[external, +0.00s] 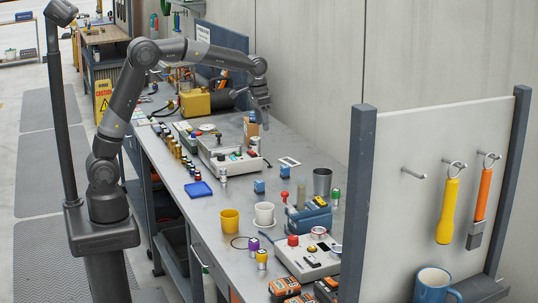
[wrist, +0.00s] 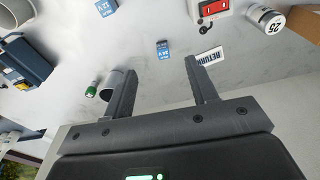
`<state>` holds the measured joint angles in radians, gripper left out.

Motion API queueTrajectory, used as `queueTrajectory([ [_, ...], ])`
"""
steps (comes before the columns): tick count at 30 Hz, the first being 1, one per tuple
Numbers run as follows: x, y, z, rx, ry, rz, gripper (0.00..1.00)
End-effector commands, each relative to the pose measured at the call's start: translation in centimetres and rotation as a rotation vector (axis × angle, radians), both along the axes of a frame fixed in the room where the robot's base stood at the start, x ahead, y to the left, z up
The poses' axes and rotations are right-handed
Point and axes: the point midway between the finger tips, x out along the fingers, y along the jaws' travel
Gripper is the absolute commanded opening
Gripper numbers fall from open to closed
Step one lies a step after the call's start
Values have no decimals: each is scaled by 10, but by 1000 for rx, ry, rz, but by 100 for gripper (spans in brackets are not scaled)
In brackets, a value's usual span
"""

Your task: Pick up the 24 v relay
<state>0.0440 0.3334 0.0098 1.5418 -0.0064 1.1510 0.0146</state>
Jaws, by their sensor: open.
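The 24 V relay (wrist: 162,49) is a small blue block with "24 V" on its face, lying on the grey bench top. In the wrist view it is just beyond the gap between my fingertips. In the external view it appears to be the blue block (external: 268,172) near the middle of the bench. My gripper (wrist: 160,68) is open and empty. In the external view my gripper (external: 265,122) points down above the far side of the bench, clear of the relay.
A similar blue 12 V block (wrist: 106,7) lies nearby. A "RETURN" label (wrist: 208,57), a grey cup (wrist: 112,84) and a green-topped cylinder (wrist: 91,90) are close by. A control box (external: 235,160) and blue vise (external: 309,217) flank the area. The wall is behind.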

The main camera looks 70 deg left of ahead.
Motion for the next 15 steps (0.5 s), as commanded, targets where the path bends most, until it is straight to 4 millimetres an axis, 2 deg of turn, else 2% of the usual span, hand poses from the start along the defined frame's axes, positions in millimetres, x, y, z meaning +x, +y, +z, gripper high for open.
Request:
queueTrajectory([
  [1,15,-2,-14,1,18,-2,53],
  [6,56,-7,-53,4,69,-9,53],
  [10,76,-10,-78,6,98,-14,53],
  [15,88,-12,-94,7,114,-17,53],
])
